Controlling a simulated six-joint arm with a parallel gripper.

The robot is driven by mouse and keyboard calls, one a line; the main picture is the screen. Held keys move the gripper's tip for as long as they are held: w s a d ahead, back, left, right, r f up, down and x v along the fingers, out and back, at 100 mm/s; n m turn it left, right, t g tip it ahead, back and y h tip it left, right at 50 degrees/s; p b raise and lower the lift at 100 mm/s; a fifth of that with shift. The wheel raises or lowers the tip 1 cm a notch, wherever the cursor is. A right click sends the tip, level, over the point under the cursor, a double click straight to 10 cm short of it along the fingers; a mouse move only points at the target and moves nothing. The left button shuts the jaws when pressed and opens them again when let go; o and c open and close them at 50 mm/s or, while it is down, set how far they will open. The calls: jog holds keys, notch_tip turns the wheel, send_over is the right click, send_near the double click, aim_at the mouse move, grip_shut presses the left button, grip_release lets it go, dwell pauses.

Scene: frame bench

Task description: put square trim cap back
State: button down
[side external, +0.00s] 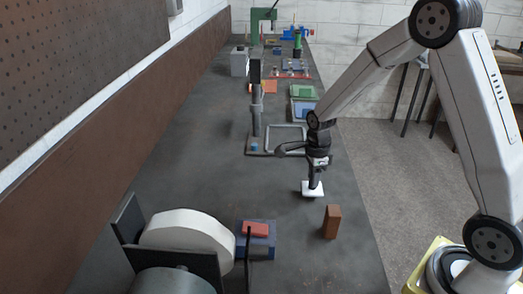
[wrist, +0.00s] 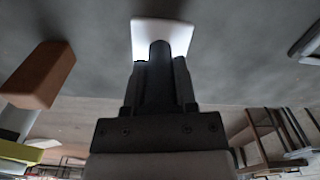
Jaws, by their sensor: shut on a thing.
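The square trim cap (side external: 313,188) is a white square plate, low over the bench at the right of centre. In the wrist view the cap (wrist: 176,34) shows beyond my fingertips, with a dark round stem between them. My gripper (side external: 316,180) points down and is shut on the cap's stem; it also shows in the wrist view (wrist: 161,72). I cannot tell whether the cap touches the bench. A grey square frame (side external: 267,139) lies on a base plate behind and left of my gripper, beside an upright post (side external: 257,110).
A brown block (side external: 332,222) stands just in front of the cap, near the bench's right edge; it also shows in the wrist view (wrist: 40,75). A blue box with a red top (side external: 257,238) and a large white wheel (side external: 187,232) are front left. The bench's left middle is clear.

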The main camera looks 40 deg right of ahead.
jog(key=shift+f, duration=0.9)
jog(key=shift+f, duration=0.15)
jog(key=shift+c, duration=2)
grip_release()
notch_tip(320, 180, up, 12)
jog(key=shift+r, duration=0.2)
